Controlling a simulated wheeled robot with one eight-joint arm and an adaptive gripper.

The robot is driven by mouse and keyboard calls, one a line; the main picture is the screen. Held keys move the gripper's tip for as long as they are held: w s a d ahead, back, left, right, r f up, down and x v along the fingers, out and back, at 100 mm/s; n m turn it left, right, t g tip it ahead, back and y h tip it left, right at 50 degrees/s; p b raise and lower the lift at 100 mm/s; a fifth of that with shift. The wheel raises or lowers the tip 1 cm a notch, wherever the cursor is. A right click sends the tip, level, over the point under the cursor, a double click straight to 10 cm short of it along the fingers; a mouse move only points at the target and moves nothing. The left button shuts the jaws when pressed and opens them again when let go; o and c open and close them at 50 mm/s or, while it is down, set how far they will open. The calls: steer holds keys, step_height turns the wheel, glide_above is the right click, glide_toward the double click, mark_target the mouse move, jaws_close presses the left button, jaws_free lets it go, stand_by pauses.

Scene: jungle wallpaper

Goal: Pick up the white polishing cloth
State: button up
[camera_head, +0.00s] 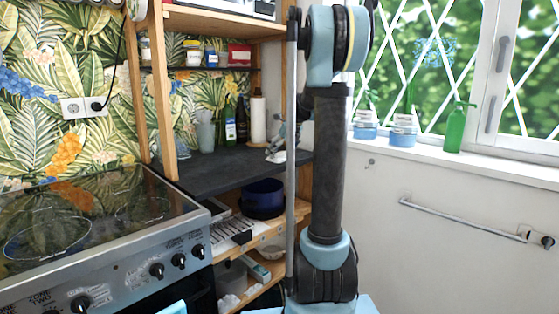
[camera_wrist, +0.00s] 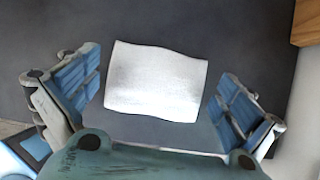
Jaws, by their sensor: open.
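The white polishing cloth (camera_wrist: 155,82) lies on the dark grey worktop (camera_wrist: 250,35) in the wrist view, as a pale, roughly rectangular piece with slightly wavy edges. My gripper (camera_wrist: 162,68) is open, with one blue-padded finger on each side of the cloth. Gaps show between the fingers and the cloth, so it is not gripped. In the head view, my gripper (camera_head: 279,142) is at the right end of the worktop (camera_head: 225,168), partly hidden behind my arm. A small white patch of the cloth (camera_head: 276,157) shows just below it.
A paper towel roll (camera_head: 258,120), bottles (camera_head: 230,127) and a glass (camera_head: 206,135) stand at the back of the worktop. A wooden shelf post is close by. A blue pot (camera_head: 263,198) sits on the shelf below. The stove (camera_head: 95,225) is at left.

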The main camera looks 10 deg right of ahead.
steer(key=shift+s, duration=0.1)
steer(key=c, duration=0.9)
steer(key=shift+o, duration=0.2)
steer(key=shift+r, duration=0.2)
steer(key=shift+c, duration=0.7)
steer(key=shift+r, duration=0.45)
steer(key=c, duration=0.6)
step_height(320, 180, up, 9)
steer(key=shift+f, duration=0.1)
steer(key=shift+c, duration=0.2)
